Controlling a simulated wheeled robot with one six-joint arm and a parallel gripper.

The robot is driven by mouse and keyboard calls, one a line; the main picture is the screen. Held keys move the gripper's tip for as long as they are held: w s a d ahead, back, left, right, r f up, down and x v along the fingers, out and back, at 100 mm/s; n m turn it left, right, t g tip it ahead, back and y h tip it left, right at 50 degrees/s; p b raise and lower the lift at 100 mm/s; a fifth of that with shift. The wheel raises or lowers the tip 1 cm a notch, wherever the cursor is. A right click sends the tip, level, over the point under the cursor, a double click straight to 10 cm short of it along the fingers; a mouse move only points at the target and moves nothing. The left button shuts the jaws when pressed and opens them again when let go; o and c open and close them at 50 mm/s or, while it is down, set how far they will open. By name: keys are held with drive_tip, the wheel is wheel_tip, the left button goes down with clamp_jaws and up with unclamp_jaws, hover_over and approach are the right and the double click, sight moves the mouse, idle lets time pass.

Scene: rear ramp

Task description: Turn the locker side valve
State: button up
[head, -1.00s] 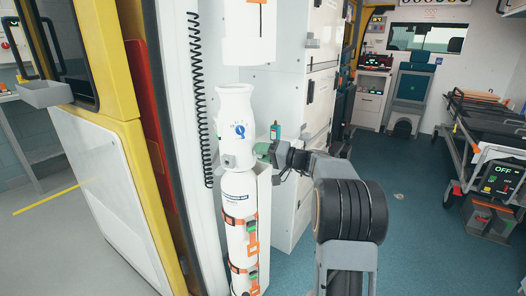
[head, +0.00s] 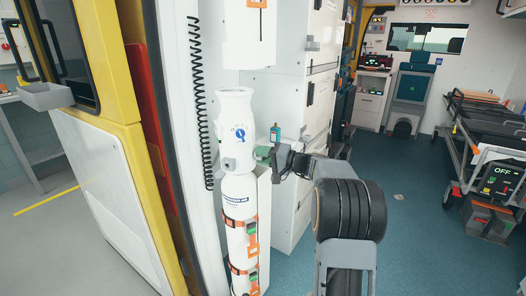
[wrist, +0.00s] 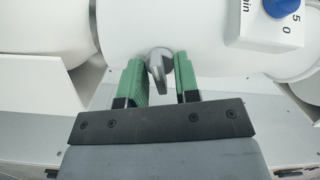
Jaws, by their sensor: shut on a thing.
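The side valve is a small grey lever-like knob (wrist: 156,64) on the white rounded body of the cylinder unit. My gripper (wrist: 159,70), with green fingers, has one finger on each side of this knob and is shut on it. In the head view my gripper (head: 263,154) reaches in from the right against the upper part of the white cylinder unit (head: 236,110), and the knob between the fingers is hidden there. A blue dial (wrist: 283,7) with numbers shows at the upper right of the wrist view.
Orange straps (head: 241,223) hold the cylinder beside white lockers (head: 310,110). A coiled black cord (head: 198,100) hangs to its left.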

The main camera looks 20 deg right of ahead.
drive_tip(key=m+p, duration=0.1)
drive_tip(key=m, duration=0.1)
drive_tip(key=m+p, duration=0.3)
drive_tip(key=shift+r+m, duration=0.3)
drive_tip(key=shift+r, duration=0.05)
drive_tip(key=m+p, duration=1.1)
drive_tip(key=shift+r+m, duration=0.1)
drive_tip(key=shift+m, duration=0.2)
drive_tip(key=m+p, duration=0.3)
drive_tip(key=shift+f+m+p, duration=0.2)
drive_tip(key=shift+m+p, duration=0.2)
drive_tip(key=shift+p, duration=0.05)
drive_tip(key=shift+f, duration=0.2)
drive_tip(key=o, duration=0.5)
drive_tip(key=shift+f, duration=0.1)
drive_tip(key=shift+o, duration=0.2)
drive_tip(key=shift+s, duration=0.15)
